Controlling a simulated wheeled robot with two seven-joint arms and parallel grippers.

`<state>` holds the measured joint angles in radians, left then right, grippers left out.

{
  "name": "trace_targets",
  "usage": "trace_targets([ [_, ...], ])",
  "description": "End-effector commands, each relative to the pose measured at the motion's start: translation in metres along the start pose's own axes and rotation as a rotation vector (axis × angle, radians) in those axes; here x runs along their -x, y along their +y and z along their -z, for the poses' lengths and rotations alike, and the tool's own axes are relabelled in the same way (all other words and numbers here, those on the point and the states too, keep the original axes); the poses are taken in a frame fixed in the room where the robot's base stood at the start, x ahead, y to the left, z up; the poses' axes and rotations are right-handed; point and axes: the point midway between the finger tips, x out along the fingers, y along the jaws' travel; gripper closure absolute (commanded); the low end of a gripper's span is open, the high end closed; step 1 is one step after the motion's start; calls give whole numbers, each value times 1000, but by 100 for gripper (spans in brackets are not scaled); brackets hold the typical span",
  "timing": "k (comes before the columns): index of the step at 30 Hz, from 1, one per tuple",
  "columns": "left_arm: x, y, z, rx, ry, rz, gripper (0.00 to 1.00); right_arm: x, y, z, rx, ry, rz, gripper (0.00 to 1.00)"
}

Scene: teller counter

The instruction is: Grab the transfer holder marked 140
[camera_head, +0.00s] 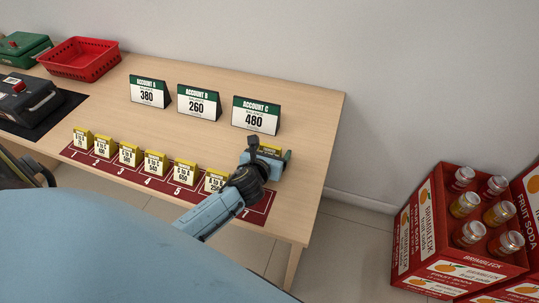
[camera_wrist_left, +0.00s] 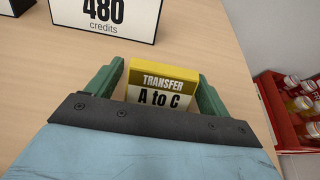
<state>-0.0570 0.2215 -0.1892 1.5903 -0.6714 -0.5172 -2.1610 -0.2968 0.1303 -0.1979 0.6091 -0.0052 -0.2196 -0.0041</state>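A yellow-topped transfer holder reading "TRANSFER A to C" (camera_wrist_left: 162,88) sits between the green fingers of my left gripper (camera_wrist_left: 161,72) in the left wrist view. Other yellow holders stand in a row on the mat, such as the one in slot 6 (camera_head: 215,181). My right gripper is not in view.
The dark red numbered mat (camera_head: 262,208) lies along the counter's front. Account signs A (camera_head: 148,92), B (camera_head: 199,103) and C (camera_head: 256,116) stand behind. A red basket (camera_head: 80,60) is at far left. Soda crates (camera_head: 450,230) stand to the right, off the counter.

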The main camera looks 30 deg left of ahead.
Motion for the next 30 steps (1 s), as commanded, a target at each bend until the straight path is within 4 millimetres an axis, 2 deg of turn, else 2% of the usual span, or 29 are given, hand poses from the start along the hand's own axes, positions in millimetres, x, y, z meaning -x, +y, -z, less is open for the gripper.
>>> trace_targets([
  [1, 0, 0, 0, 0, 0, 0, 27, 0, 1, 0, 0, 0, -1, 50],
  [10, 0, 0, 0, 0, 0, 0, 65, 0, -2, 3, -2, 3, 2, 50],
  [17, 1, 0, -2, -1, -1, 0, 65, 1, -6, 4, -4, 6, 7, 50],
  [20, 4, 0, -11, -2, -2, 0, 65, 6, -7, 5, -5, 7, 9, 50],
  [23, 12, 0, -29, -3, -3, 0, 65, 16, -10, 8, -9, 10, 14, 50],
  [30, 30, 0, -73, -3, -3, 1, 65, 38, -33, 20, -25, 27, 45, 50],
])
